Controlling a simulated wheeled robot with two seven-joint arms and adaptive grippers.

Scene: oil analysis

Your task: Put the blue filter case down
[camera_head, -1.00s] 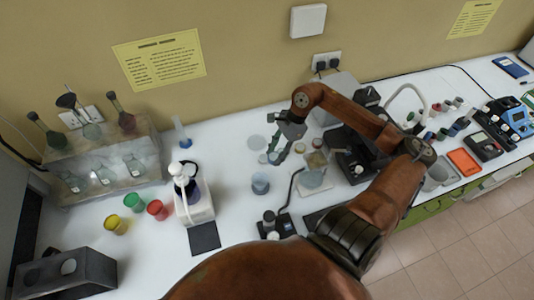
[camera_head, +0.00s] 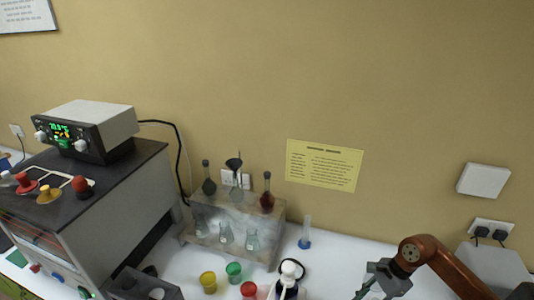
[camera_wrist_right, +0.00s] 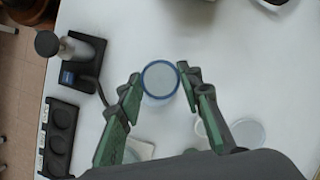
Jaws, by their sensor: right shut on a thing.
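The blue filter case (camera_wrist_right: 160,80) is a small round case with a blue rim and a pale top. In the right wrist view it sits between the green-padded fingertips of my right gripper (camera_wrist_right: 160,74), which is shut on it. White worktop shows around it; I cannot tell whether it touches the surface. In the head view my right gripper (camera_head: 385,279) is at the lower right edge over the worktop, and the case cannot be made out there. My left gripper is not in view.
In the wrist view a black stand (camera_wrist_right: 80,55) and a black tray with round recesses (camera_wrist_right: 60,138) lie left, and a clear round dish (camera_wrist_right: 248,132) lies right. The head view shows a flask rack (camera_head: 275,238), yellow (camera_head: 208,282), green and red cups, and a large instrument (camera_head: 130,195).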

